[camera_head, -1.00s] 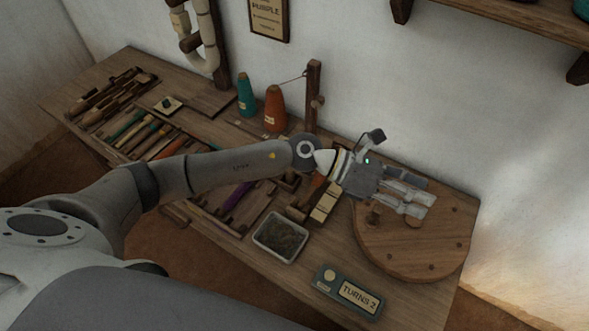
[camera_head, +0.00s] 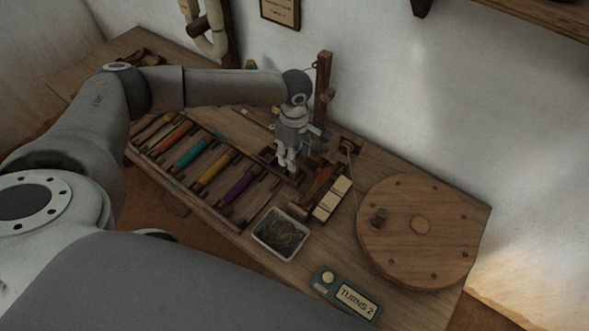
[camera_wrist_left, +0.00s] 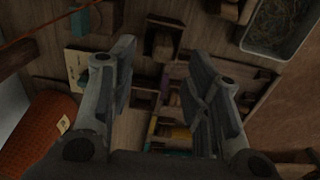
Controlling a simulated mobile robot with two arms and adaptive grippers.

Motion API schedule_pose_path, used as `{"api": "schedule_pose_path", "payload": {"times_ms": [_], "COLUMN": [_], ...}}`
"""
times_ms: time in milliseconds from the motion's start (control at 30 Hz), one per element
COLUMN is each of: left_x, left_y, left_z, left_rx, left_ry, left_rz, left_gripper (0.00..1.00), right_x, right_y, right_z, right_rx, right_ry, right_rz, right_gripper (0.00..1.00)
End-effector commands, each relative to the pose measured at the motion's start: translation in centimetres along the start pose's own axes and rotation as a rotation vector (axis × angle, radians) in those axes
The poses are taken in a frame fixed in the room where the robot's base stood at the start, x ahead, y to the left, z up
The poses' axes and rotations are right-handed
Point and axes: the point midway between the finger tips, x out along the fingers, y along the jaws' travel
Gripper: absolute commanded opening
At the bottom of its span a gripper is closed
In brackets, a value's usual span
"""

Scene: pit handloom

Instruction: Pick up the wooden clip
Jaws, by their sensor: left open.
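My left gripper (camera_head: 286,160) points down over the workbench, just right of the rack of coloured bobbins. In the left wrist view its two fingers (camera_wrist_left: 165,95) are spread apart with nothing held between them. A small brown wooden piece (camera_wrist_left: 162,44), which may be the wooden clip, lies on the bench beyond the gap between the fingers. Its shape is dark and I cannot tell for sure. In the head view the gripper hides much of that spot. My right gripper is not in view.
The bobbin rack (camera_head: 240,222) lies to the left. A metal tray (camera_head: 281,234), cream blocks (camera_head: 332,199), a round wooden disc (camera_head: 425,262) and a "TURNS 2" box (camera_head: 345,294) are to the right. An upright post (camera_head: 323,85) stands behind. An orange cone (camera_wrist_left: 38,140) is close beside the gripper.

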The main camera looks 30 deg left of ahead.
Motion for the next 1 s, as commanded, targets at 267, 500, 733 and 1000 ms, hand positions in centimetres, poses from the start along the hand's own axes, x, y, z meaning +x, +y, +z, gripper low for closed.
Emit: {"api": "schedule_pose_path", "payload": {"times_ms": [267, 500, 733, 1000], "left_x": [2.6, 5.7, 5.9, 5.9], "left_y": [-0.3, -0.2, -0.2, -0.2], "left_z": [0.1, 0.2, 0.1, 0.1], "left_rx": [0.0, -0.001, 0.0, -0.001], "left_ry": [-0.002, -0.003, -0.003, -0.003], "left_rz": [-0.004, 0.0, 0.0, 0.001], "left_gripper": [0.45, 0.45, 0.45, 0.12], "right_x": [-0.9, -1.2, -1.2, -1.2], "right_y": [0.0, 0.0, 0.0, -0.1], "right_z": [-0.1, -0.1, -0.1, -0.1], "right_rx": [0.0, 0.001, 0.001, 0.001], "right_ry": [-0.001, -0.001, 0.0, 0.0], "right_rz": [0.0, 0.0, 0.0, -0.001], "right_gripper": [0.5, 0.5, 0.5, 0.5]}}
